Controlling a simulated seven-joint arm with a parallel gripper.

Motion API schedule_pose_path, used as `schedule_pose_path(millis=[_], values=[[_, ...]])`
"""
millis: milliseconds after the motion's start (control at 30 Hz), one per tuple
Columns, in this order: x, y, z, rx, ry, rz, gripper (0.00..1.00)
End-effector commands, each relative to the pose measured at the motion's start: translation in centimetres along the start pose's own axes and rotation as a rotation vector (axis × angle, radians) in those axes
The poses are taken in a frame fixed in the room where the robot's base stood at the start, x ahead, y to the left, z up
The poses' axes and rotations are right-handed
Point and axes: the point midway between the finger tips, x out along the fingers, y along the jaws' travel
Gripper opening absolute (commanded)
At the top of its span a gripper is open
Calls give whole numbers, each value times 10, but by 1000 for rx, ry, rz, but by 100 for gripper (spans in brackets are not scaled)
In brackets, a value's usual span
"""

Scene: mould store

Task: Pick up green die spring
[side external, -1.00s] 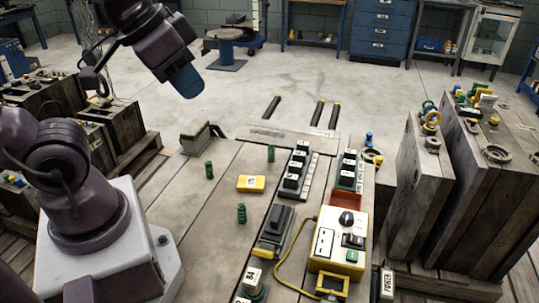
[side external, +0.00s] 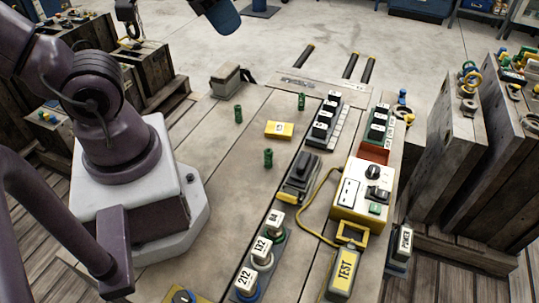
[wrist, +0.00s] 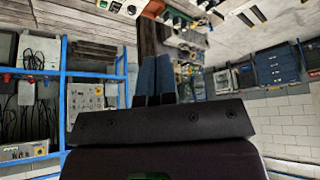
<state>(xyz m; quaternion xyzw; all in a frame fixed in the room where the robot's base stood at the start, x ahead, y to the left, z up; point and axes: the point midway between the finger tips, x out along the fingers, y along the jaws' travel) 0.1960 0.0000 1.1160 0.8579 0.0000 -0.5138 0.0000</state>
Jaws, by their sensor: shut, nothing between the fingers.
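Three small green die springs stand upright on the worn bench top (side external: 215,165) in the side view. One spring (side external: 238,113) is at the back left, one (side external: 301,101) at the back right and one (side external: 268,157) nearer the front. My gripper (side external: 226,22) is at the top edge of the side view, high and well away from the springs, partly cut off. In the wrist view its blue fingers (wrist: 157,82) are together with nothing between them. I cannot make out the springs clearly in the wrist view.
A yellow block (side external: 279,130) lies among the springs. A black-topped device (side external: 300,176), a yellow-and-white control box (side external: 361,195) with a cable and numbered knobs line the right side. A metal block (side external: 228,80) stands at the back left.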

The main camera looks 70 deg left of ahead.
Motion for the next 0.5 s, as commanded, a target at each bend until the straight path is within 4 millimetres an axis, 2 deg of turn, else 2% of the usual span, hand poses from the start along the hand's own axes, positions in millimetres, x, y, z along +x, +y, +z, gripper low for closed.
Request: schedule_pose_path(millis=[333,367,500], values=[[0,0,0,0,0,0,0],[0,0,0,0,0,0,2],[0,0,0,0,0,0,34]])
